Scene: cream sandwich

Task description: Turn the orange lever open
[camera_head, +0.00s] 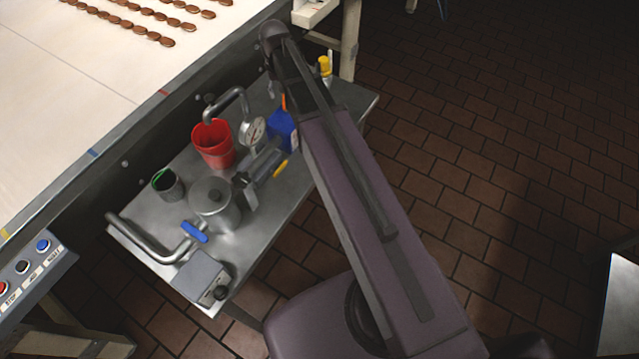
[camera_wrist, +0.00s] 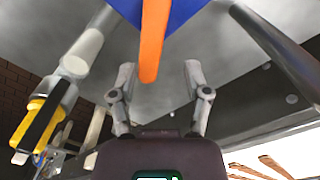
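The orange lever (camera_wrist: 153,42) shows large in the wrist view, running down from the top in front of a blue body (camera_wrist: 185,12). Its end lies between the two fingers of my gripper (camera_wrist: 159,67), with a gap visible on each side. The fingers are spread open and hold nothing. In the head view a short piece of the orange lever (camera_head: 284,102) stands above the blue body (camera_head: 281,128), just left of my arm. My arm hides part of both, and my gripper cannot be made out clearly there.
A red cup (camera_head: 213,145), a curved pipe with a gauge (camera_head: 253,131), a lidded metal pot (camera_head: 213,200) and a blue-handled valve (camera_head: 194,232) crowd the metal bench (camera_head: 262,222). A yellow-topped item (camera_head: 325,66) stands beyond my arm. The conveyor (camera_head: 100,75) borders the bench on the left.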

